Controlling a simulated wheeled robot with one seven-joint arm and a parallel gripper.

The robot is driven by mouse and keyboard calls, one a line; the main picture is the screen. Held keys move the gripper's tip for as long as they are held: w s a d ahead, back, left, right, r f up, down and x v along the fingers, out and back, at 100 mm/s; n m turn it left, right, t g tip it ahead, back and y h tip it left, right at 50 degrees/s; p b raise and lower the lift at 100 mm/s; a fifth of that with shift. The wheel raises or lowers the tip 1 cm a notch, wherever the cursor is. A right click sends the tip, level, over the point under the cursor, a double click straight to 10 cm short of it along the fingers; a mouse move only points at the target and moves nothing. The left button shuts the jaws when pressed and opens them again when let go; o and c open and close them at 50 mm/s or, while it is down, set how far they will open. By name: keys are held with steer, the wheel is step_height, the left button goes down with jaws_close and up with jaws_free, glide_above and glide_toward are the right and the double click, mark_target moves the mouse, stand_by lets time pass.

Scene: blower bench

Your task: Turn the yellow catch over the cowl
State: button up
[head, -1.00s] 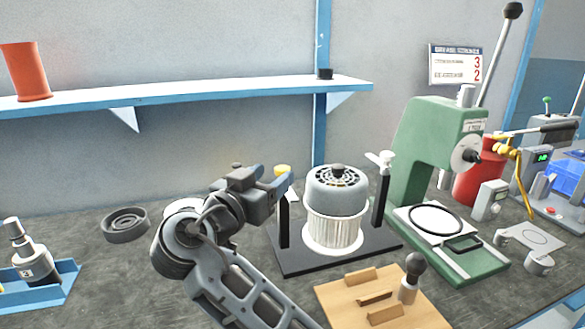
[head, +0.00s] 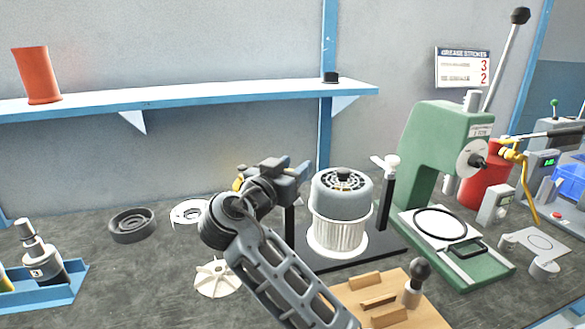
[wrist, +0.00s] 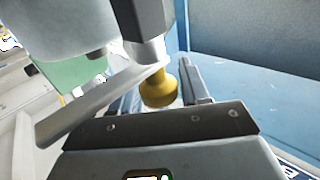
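The grey cowl (head: 342,197) sits on a white ribbed body on a dark base (head: 385,247) between two black posts. The yellow catch's knob (wrist: 158,92) shows in the wrist view, with a silver collar and a pale bar (wrist: 95,108) running to the lower left. I cannot tell whether the bar lies over the cowl.
The right post has a white catch (head: 386,162). A green press (head: 440,150) stands to the right. A wooden block fixture (head: 395,295) is in front. A white impeller (head: 215,278), a white ring (head: 188,212) and a dark ring (head: 132,226) lie left of my arm.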

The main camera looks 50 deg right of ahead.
jaws_close()
